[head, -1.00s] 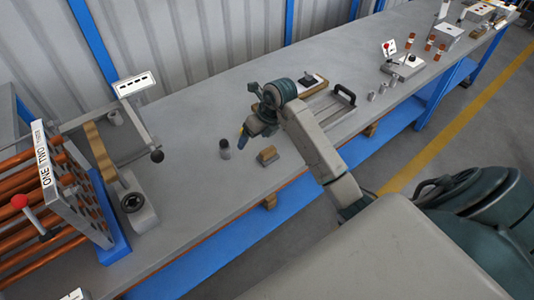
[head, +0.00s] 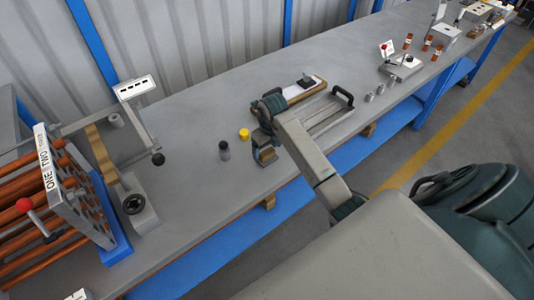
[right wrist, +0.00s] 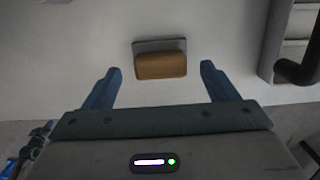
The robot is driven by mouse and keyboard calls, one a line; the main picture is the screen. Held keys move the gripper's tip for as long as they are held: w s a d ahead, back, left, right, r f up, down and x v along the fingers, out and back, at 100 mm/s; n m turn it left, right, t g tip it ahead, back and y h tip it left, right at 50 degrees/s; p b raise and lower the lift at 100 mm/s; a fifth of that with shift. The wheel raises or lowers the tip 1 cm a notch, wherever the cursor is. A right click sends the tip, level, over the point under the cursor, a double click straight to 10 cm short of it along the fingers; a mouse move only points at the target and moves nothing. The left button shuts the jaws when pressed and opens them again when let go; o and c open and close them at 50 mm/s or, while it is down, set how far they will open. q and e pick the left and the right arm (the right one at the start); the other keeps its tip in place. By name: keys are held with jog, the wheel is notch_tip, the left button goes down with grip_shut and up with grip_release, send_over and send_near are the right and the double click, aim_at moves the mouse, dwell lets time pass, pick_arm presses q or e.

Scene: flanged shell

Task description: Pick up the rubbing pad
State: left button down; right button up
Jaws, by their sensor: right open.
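The rubbing pad is a tan block with a grey plate along one side. In the right wrist view the rubbing pad (right wrist: 160,65) lies between and just beyond my two blue fingertips, with gaps on both sides. In the head view the rubbing pad (head: 267,156) is on the grey bench near its front edge, partly covered by my right gripper (head: 262,143). My right gripper also shows in the right wrist view (right wrist: 160,75); it is open and empty. My left gripper is not in view.
A dark grey cylinder (head: 224,151) and a yellow-topped one (head: 244,134) stand left of the pad. A grey tray with a black handle (head: 344,97) lies to the right. A rack of copper tubes (head: 40,190) is at far left.

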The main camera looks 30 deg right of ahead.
jog(key=shift+w+f, duration=0.15)
jog(key=shift+f, duration=0.7)
jog(key=c, duration=1.1)
jog(key=shift+d+r, duration=0.1)
